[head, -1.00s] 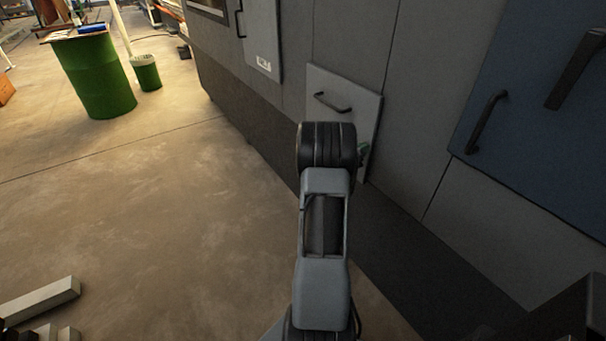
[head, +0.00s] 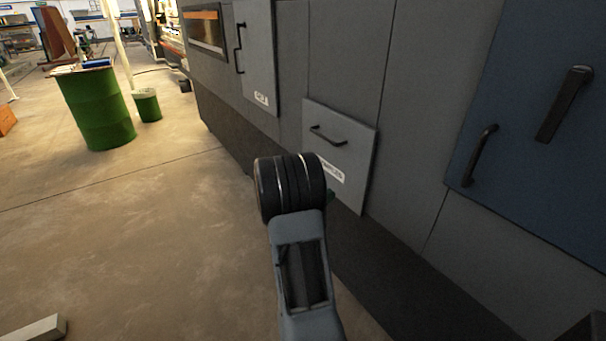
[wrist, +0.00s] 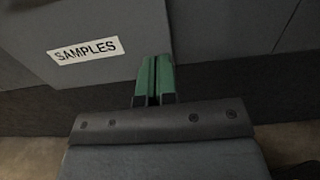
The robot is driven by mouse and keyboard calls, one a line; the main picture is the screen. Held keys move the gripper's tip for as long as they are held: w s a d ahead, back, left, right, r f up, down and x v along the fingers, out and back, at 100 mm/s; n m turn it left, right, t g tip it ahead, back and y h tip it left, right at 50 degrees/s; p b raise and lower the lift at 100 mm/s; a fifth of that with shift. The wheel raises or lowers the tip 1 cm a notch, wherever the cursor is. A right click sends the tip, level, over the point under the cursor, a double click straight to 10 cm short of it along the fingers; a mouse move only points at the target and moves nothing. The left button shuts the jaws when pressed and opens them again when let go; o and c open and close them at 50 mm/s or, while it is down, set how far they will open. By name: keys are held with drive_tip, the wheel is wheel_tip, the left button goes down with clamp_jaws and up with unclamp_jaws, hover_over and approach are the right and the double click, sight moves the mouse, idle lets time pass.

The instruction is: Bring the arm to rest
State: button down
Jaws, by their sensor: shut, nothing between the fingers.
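My arm (head: 300,255) reaches up from the bottom middle of the head view, its thick black joint in front of the grey machine. My gripper (wrist: 154,62) shows in the wrist view with its two green fingers together and nothing between them. In the head view it is mostly hidden behind the arm's black joint, with only a bit of green showing. The fingers point toward the lower part of the machine front, close to a grey panel labelled SAMPLES (wrist: 60,25). I cannot tell the exact gap. That panel, with a black handle, also shows in the head view (head: 350,150).
The machine's wall with a blue door (head: 545,130) fills the right side. A green barrel (head: 98,110) and a small green bin (head: 147,105) stand at the back left. A pale bar (head: 35,330) lies at the bottom left. The floor to the left is open.

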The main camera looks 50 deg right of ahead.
drive_tip(key=shift+a, duration=0.2)
drive_tip(key=s+a+f+m+g+y, duration=0.2)
drive_tip(key=s+a+f+m+y, duration=0.1)
drive_tip(key=s+f+m+y, duration=0.15)
drive_tip(key=s+a+r+m+y+p, duration=0.15)
drive_tip(key=a+m+y+p, duration=0.25)
drive_tip(key=a+m+y, duration=0.55)
drive_tip(key=w+a+r+t+y+p, duration=0.1)
drive_tip(key=a+r+t+p, duration=0.3)
drive_tip(key=a+r, duration=0.6)
drive_tip(key=w+a+r+m+t+y+p, duration=0.1)
drive_tip(key=a+r+t+p, duration=0.4)
drive_tip(key=a+r, duration=0.5)
drive_tip(key=a+t+y, duration=0.1)
drive_tip(key=a, duration=0.5)
drive_tip(key=shift+w+a+y, duration=0.15)
drive_tip(key=shift+a+y, duration=0.15)
